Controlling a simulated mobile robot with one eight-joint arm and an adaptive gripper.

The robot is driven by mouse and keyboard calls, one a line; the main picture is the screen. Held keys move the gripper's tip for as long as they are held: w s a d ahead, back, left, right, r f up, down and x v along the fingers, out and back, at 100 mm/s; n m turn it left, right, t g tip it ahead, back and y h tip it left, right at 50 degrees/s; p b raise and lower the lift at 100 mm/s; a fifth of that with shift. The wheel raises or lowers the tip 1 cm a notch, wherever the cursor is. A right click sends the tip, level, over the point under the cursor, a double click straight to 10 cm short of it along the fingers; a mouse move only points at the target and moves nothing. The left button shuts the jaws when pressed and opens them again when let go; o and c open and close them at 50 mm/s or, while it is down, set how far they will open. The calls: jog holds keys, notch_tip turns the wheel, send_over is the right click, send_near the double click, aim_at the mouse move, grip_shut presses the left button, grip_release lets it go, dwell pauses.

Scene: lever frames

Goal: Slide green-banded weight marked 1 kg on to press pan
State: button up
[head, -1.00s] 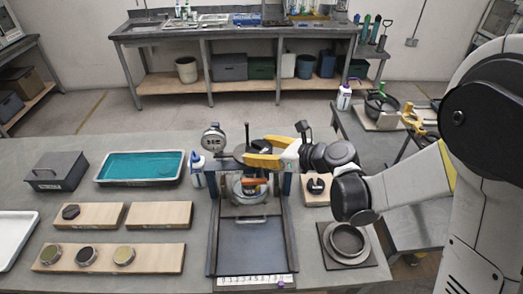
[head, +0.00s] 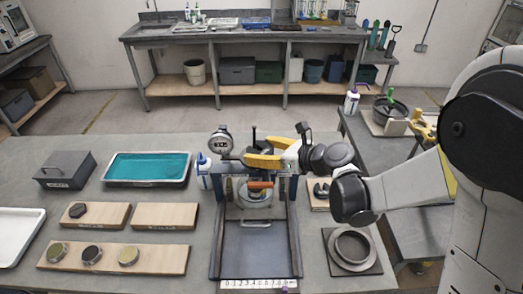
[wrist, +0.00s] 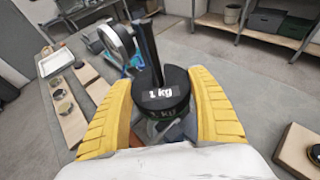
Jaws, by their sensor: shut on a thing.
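In the head view my gripper (head: 262,161) is over the press (head: 256,222), beside the rod (head: 254,133). The pan is not clearly visible below the weight, so I cannot tell whether they touch.
A round dial gauge (head: 221,142) stands just left of my gripper. Another dark slotted weight (head: 322,188) lies on a wood block to the right. A grey ring (head: 352,246) lies on a plate at front right. Wood boards with several round pieces (head: 112,258) are at left.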

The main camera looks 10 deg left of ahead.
jog(key=shift+w+a, duration=0.25)
jog(key=shift+a, duration=0.25)
jog(key=shift+w+a, duration=0.2)
jog(key=shift+a, duration=0.3)
dwell(0.4)
jog(key=shift+f+b, duration=0.4)
jog(key=shift+b, duration=0.2)
dwell(0.4)
jog(key=o, duration=1.5)
jog(key=shift+d, duration=0.1)
jog(key=shift+p+v, duration=0.55)
jog(key=shift+v, duration=2.95)
